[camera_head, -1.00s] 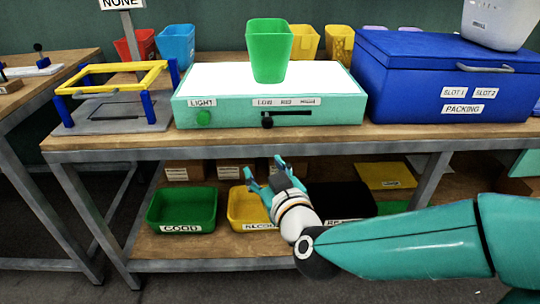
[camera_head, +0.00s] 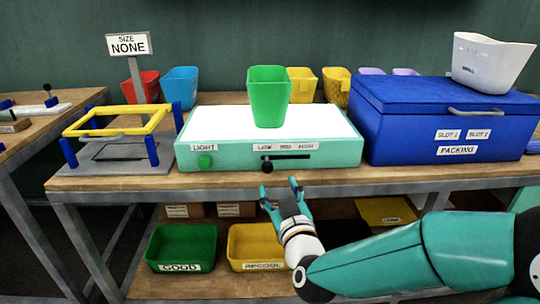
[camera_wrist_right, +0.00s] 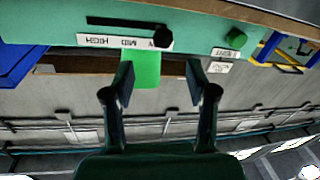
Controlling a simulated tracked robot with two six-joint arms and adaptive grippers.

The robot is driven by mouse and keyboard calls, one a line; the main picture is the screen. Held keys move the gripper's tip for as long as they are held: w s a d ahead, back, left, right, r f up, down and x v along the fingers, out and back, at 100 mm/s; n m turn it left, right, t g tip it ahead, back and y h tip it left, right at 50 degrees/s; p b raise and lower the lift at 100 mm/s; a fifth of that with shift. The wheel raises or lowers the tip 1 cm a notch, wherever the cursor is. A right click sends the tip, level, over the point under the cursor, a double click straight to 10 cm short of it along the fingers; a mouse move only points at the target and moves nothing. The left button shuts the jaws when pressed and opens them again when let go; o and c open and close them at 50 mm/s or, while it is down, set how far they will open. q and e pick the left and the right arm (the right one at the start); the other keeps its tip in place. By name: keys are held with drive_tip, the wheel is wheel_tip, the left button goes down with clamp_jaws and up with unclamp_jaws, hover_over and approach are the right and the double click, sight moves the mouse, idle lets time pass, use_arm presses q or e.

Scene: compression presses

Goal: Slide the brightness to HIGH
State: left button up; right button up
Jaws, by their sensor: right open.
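The teal light box (camera_head: 228,161) has a bright white top and stands on the bench. Its brightness slider is a black knob (camera_head: 267,167) on a dark slot (camera_head: 295,157), at the slot's left end under LOW. In the right wrist view, which is upside down, the knob (camera_wrist_right: 164,37) is ahead of the open fingers (camera_wrist_right: 158,78). My left gripper is not in view.
A green cup (camera_head: 268,97) stands on the lit top. A green LIGHT knob (camera_head: 205,161) is on the box's left front. A yellow-topped frame (camera_head: 115,121) stands left and a blue packing box (camera_head: 440,125) right. The bench edge (camera_head: 400,180) is close to my gripper.

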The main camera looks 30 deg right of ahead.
sight(269, 170)
drive_tip(key=p+x, duration=0.7)
drive_tip(key=x, duration=0.2)
drive_tip(key=shift+w+f+p, duration=0.15)
drive_tip(key=shift+w+p, duration=0.15)
drive_tip(key=shift+w, duration=0.15)
clamp_jaws()
